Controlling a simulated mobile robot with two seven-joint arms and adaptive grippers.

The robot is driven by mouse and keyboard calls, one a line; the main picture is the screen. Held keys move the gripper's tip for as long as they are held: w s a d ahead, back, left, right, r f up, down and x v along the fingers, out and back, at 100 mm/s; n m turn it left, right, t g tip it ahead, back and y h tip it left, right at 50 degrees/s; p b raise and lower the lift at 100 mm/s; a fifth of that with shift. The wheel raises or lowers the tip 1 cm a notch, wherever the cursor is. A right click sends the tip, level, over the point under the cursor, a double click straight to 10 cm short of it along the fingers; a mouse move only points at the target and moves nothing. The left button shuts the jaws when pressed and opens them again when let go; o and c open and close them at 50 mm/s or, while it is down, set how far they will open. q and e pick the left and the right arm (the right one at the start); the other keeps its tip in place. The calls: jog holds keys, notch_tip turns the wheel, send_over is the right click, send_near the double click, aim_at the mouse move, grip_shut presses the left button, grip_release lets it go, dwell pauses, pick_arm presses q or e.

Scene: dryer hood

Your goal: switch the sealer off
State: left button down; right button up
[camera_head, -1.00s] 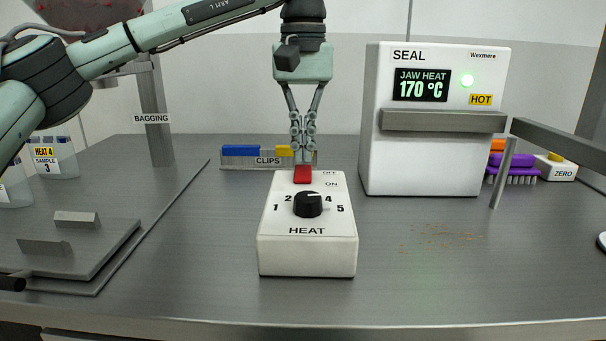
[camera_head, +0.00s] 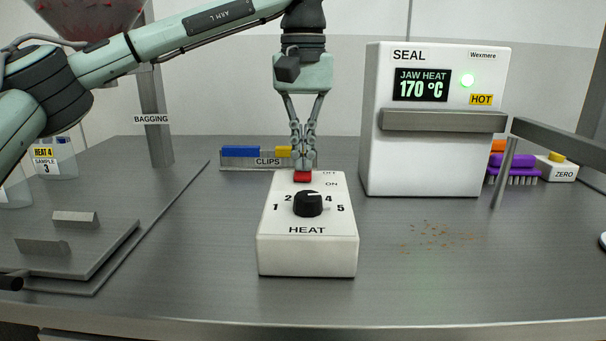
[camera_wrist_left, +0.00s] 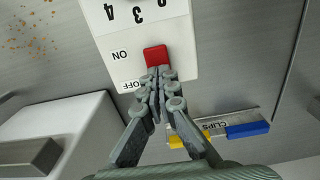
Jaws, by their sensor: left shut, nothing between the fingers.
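The white HEAT control box (camera_head: 307,254) stands on the bench, with a black dial (camera_head: 308,204) marked 1 to 5. The dial's white mark points toward 4. A red switch (camera_head: 303,176) sits at the box's far end beside the OFF and ON labels; it also shows in the left wrist view (camera_wrist_left: 155,55). My left gripper (camera_head: 304,166) is shut and empty, pointing down with its tips at the switch's far, OFF-side end, seemingly touching it. The sealer (camera_head: 430,160) shows 170 °C, a lit green lamp and a HOT label. My right gripper is not seen.
A CLIPS rack (camera_head: 240,163) with blue and yellow clips lies behind the box. A metal plate with brackets (camera_head: 75,218) is at left. Brown crumbs (camera_head: 438,235) lie at right, near a purple brush (camera_head: 515,168) and ZERO button box (camera_head: 557,172). The front bench is clear.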

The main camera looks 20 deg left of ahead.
pick_arm(q)
jog(key=shift+f, duration=0.2)
notch_tip(320, 180, up, 2)
jog(key=shift+r+p, duration=0.25)
jog(key=shift+p, duration=1)
jog(key=shift+r+p, duration=0.65)
jog(key=shift+r, duration=1.65)
